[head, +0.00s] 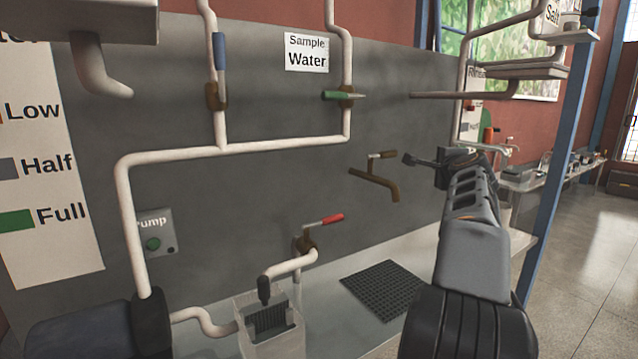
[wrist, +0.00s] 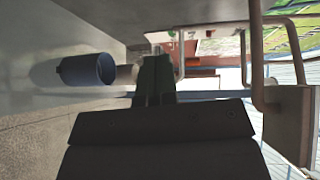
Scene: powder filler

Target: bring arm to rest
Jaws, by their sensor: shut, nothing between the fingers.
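My arm rises at the right of the head view, in front of the dark wall panel. My gripper (head: 412,159) is at its upper end, pointing left, in the air near a small brown tap (head: 378,182). In the wrist view my gripper (wrist: 155,65) shows as two dark fingers closed together, with nothing between them. I cannot tell how far the fingers are from the tap.
White pipes (head: 230,148) with blue, green and red-handled valves run along the panel. A clear box (head: 268,343) and a black grate (head: 385,290) are on the counter. A blue post (head: 560,160) stands right of my arm. Open floor (head: 590,270) lies further right.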

